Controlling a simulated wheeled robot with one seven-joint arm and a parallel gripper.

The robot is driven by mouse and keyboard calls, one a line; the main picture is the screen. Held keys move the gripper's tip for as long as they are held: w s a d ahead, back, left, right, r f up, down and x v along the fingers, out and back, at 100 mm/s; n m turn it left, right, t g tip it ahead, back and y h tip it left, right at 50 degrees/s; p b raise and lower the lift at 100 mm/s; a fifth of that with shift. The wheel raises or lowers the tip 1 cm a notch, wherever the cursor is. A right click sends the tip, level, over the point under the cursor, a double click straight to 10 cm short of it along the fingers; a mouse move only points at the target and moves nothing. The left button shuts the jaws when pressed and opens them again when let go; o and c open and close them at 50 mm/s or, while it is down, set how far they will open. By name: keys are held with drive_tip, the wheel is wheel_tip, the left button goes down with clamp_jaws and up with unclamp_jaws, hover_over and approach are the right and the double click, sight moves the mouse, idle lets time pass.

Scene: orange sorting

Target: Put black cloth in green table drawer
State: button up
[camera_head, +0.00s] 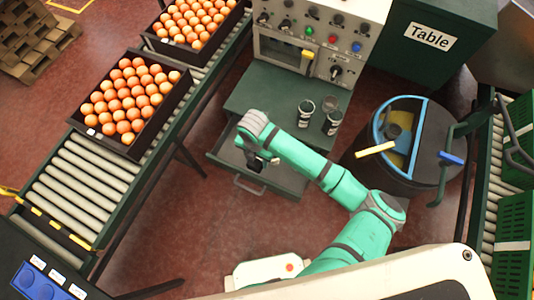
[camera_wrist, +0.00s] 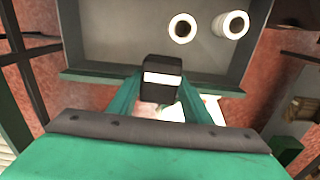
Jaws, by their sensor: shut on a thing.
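My gripper (camera_head: 262,161) hangs over the open drawer (camera_head: 228,160) of the green table (camera_head: 262,90). It is shut on a small dark thing, which I take to be the black cloth. In the wrist view a black, block-like shape (camera_wrist: 162,66) with a white band shows in front of my wrist; its cloth texture cannot be made out. No other black cloth shows. The drawer is pulled out toward me, with its handle (camera_head: 249,186) at the front. My arm and gripper hide part of its inside, and I cannot tell whether the held thing touches it.
Several cups stand on the table top, one of them dark with a pale rim (camera_head: 306,110). A crate of oranges (camera_head: 75,122) sits on the roller conveyor (camera_head: 83,180) at left. A round dark bin (camera_head: 425,160) stands at right. Red floor is clear before the drawer.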

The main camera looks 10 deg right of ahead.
drive_tip(key=shift+a+f, duration=0.3)
drive_tip(key=shift+a, duration=0.05)
drive_tip(key=w+a+f, duration=0.1)
drive_tip(key=w+f, duration=0.2)
drive_tip(key=w, duration=0.1)
drive_tip(key=w+a+f, duration=0.1)
drive_tip(key=w+f, duration=0.2)
drive_tip(key=w, duration=0.1)
drive_tip(key=w+a+f, duration=0.1)
drive_tip(key=w+f, duration=0.2)
drive_tip(key=w, duration=0.1)
drive_tip(key=shift+w+a+f, duration=0.1)
drive_tip(key=shift+w+a, duration=0.1)
drive_tip(key=shift+a, duration=0.15)
drive_tip(key=shift+w+a+f, duration=0.1)
drive_tip(key=shift+w+f, duration=0.2)
drive_tip(key=shift+f, duration=0.05)
drive_tip(key=shift+w+f, duration=0.1)
drive_tip(key=shift+f, duration=1.5)
drive_tip(key=shift+f, duration=0.1)
drive_tip(key=o, duration=1)
drive_tip(key=shift+o, duration=0.3)
